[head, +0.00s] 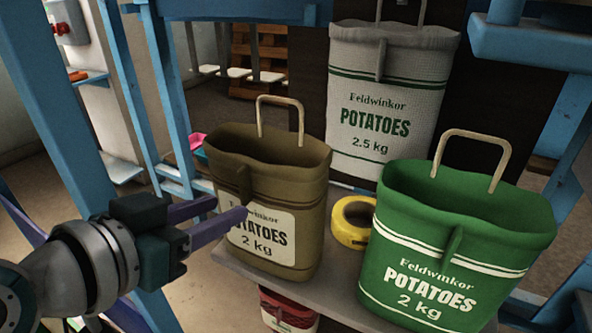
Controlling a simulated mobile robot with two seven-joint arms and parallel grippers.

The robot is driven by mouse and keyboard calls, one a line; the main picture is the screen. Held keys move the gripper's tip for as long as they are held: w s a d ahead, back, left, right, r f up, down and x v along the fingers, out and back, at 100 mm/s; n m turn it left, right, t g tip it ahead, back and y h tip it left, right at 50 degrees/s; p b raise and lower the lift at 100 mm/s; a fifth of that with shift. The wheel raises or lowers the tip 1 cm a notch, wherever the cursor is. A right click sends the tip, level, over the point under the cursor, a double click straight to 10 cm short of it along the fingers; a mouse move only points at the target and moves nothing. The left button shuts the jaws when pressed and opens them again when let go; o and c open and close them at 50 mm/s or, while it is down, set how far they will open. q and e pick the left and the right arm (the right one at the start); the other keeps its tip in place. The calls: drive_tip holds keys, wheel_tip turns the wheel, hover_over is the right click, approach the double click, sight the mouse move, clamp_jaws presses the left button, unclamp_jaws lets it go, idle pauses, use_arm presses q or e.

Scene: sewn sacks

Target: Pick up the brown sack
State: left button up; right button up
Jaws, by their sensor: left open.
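The brown sack (304,190) stands upright on a grey shelf, left of centre. It has an open top, a raised cream handle loop, a strap on its front and a white label reading "Feldwinkor POTATOES 2 kg". My left gripper (231,206) comes in from the left with two purple fingers apart and nothing seen between them. One fingertip overlaps the left part of the label; I cannot tell whether it touches. The other finger ends near the sack's left edge. My right gripper is not in view.
A green sack (455,240) stands at the right front, with a yellow tape roll (352,236) between it and the brown sack. A white sack (390,95) stands behind. A red sack (288,310) sits below the shelf (330,282). Blue posts (60,100) stand at left.

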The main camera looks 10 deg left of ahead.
sight(241, 197)
use_arm(q)
drive_tip(key=x, duration=0.4)
drive_tip(key=shift+w+a+b, duration=0.2)
drive_tip(key=shift+w+b, duration=0.1)
drive_tip(key=shift+w, duration=0.1)
clamp_jaws()
idle(1.0)
